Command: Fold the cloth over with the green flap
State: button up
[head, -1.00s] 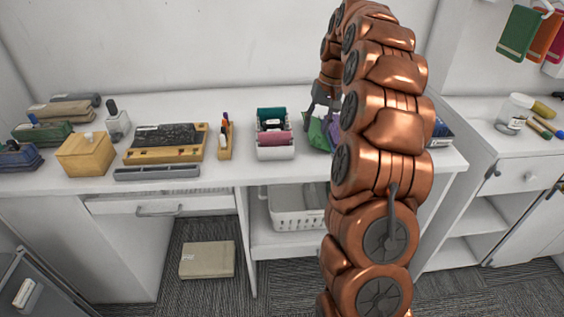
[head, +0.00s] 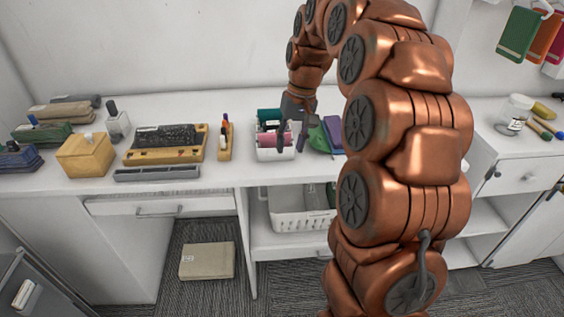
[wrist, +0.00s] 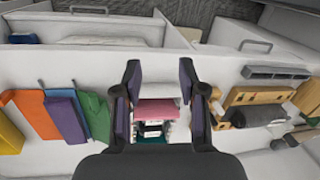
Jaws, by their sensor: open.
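A green flap (head: 316,138) lies on the counter beside a purple piece (head: 332,128), partly hidden by my arm in the head view. In the wrist view the green flap (wrist: 96,112) lies at the left, beside the purple piece (wrist: 66,114) and an orange sheet (wrist: 30,106). I cannot tell whether these are one cloth. My gripper (head: 291,140) is open and empty. It hangs over the white holder to the left of the green flap in the head view. In the wrist view the holder is between my fingers (wrist: 159,72), apart from the flap.
The white holder (head: 276,155) carries a teal roll and a pink roll (wrist: 157,106). A pen stand (head: 225,143), a yellow tray (head: 165,155) and a yellow box (head: 86,155) stand to its left. A white basket (head: 298,215) sits on the shelf below.

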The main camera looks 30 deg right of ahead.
jog(key=s+a+n, duration=0.1)
jog(key=s+a, duration=0.4)
jog(key=s, duration=0.1)
jog(key=shift+a, duration=0.35)
